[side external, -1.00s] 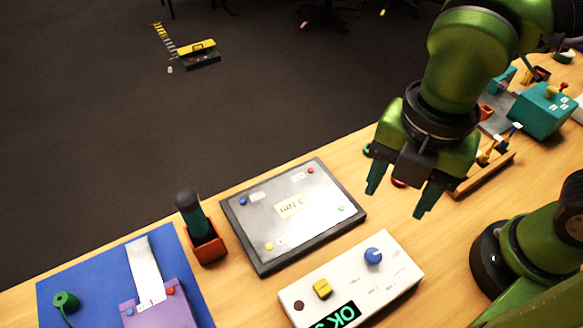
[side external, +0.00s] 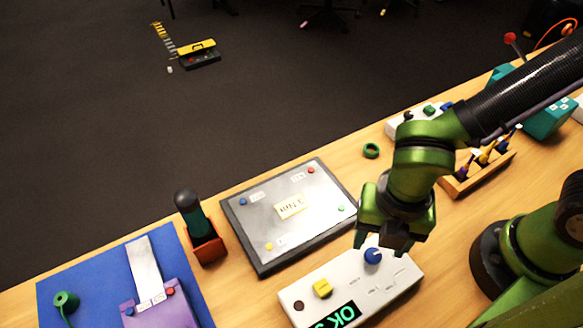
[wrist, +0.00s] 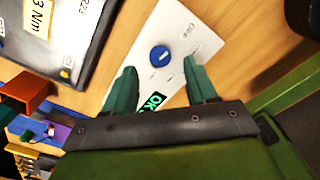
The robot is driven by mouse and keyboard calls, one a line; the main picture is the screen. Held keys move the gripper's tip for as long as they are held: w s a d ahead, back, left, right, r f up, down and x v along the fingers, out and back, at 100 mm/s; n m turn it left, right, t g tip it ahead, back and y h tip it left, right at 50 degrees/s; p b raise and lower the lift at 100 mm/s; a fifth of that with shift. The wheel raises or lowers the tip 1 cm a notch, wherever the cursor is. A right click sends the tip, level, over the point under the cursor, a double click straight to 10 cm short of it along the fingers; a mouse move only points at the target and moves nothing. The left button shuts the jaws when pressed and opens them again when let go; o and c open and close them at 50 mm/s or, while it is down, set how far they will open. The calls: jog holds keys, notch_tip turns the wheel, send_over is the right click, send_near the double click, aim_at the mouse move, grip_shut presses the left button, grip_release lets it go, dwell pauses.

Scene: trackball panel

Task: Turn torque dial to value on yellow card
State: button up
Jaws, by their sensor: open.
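The torque dial is a round blue knob (side external: 372,256) on a white panel box (side external: 405,283). In the wrist view the dial (wrist: 160,58) shows a white pointer mark and lies ahead of and between my fingers. The yellow card (side external: 291,207) lies on a grey board; in the wrist view the card (wrist: 38,18) reads "3 Nm", partly cut off. A black display (side external: 336,315) shows green "OK" and more text, cut off. My gripper (side external: 382,245) is open above the dial, fingers either side of it in the picture; it also shows in the wrist view (wrist: 160,80). Contact cannot be told.
The panel also has a yellow button (side external: 323,288) and a dark round spot. The dark-framed board (side external: 262,262) lies just left of the panel. An orange holder (side external: 208,247) with a dark-handled tool stands further left. A wooden rack (side external: 480,178) is behind at right.

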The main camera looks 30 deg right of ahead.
aim_at(374, 254)
jog(key=shift+f, duration=1.85)
jog(key=c, duration=1.1)
jog(key=shift+o, duration=0.2)
